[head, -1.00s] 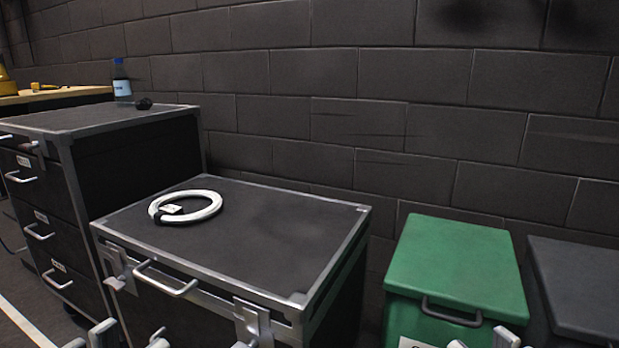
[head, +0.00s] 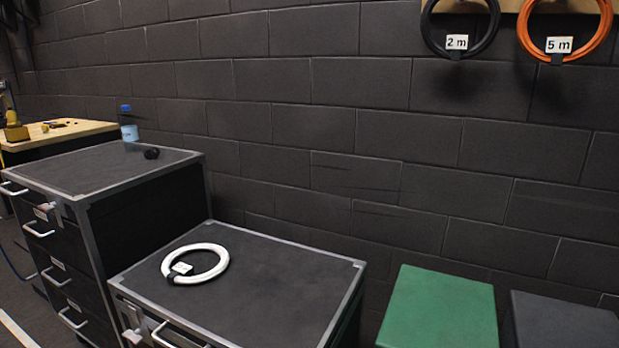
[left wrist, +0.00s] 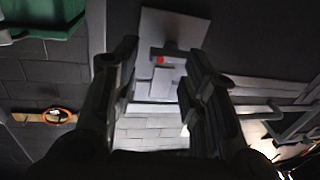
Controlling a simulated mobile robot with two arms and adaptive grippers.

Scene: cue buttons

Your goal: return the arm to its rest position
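My left gripper (left wrist: 158,85) shows in the left wrist view. Its two dark fingers stand apart with nothing held between them. Beyond the gap is a pale grey panel-like shape (left wrist: 172,28) with a small red spot (left wrist: 160,60); I cannot tell what it is. Neither gripper shows in the head view, and my right gripper is in no view.
A white cable ring (head: 222,262) lies on the low black case (head: 285,285). A taller drawer case (head: 100,170) with a bottle (head: 129,128) stands left. Green (head: 440,310) and grey (head: 565,325) boxes stand right. Black (head: 431,35) and orange (head: 598,40) rings hang on the wall.

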